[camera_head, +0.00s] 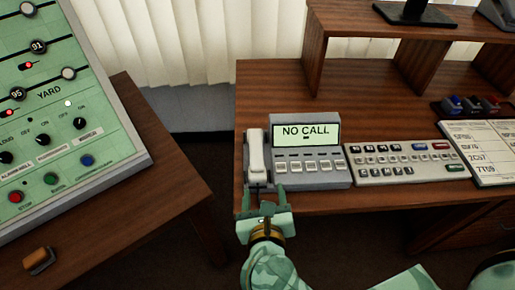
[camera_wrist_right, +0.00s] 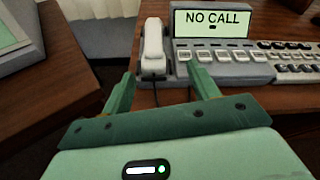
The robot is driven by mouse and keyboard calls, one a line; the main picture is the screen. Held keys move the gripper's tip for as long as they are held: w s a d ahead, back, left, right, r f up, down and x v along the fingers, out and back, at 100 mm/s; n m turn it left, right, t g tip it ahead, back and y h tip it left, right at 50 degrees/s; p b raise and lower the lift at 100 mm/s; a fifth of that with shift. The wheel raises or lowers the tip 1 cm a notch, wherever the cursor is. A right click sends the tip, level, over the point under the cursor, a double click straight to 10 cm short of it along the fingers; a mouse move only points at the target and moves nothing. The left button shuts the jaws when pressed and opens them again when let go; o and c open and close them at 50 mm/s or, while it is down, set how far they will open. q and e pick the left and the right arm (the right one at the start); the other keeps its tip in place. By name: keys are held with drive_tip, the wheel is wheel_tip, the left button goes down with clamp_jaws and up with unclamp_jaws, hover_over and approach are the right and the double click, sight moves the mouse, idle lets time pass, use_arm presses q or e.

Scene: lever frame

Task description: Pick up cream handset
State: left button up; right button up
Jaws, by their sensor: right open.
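The cream handset (camera_head: 256,155) rests lengthwise on the left side of a grey desk phone (camera_head: 318,175). The phone's screen reads "NO CALL". My right gripper (camera_head: 263,198) is open just in front of the phone's near edge, with its two green fingers pointing toward the handset. In the right wrist view, the handset (camera_wrist_right: 153,45) stands beyond the open fingers (camera_wrist_right: 163,88), nearer the left one, with nothing between them but a dark cord below the handset. My left gripper is not in view.
A keypad (camera_head: 405,162) and a written board (camera_head: 492,150) lie right of the phone. A wooden shelf (camera_head: 345,22) stands behind. A green YARD panel (camera_head: 60,130) sits on the left desk. A gap separates the desks.

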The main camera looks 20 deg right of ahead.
drive_tip(key=m, duration=0.2)
drive_tip(key=b, duration=0.5)
approach(257, 159)
drive_tip(key=shift+g+y, duration=0.4)
drive_tip(key=x, duration=0.4)
drive_tip(key=shift+w+d+f, duration=0.2)
drive_tip(key=shift+d, duration=0.15)
drive_tip(key=shift+w+d, duration=0.2)
drive_tip(key=shift+w, duration=0.4)
drive_tip(key=b+x, duration=0.2)
drive_tip(key=x, duration=0.2)
drive_tip(key=shift+w+f+b, duration=0.1)
drive_tip(key=shift+w+b, duration=0.25)
drive_tip(key=shift+w, duration=0.3)
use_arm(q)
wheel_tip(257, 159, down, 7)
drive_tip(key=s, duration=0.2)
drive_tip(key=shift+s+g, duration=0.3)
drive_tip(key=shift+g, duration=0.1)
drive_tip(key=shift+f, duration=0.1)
use_arm(e)
drive_tip(key=c, duration=1.2)
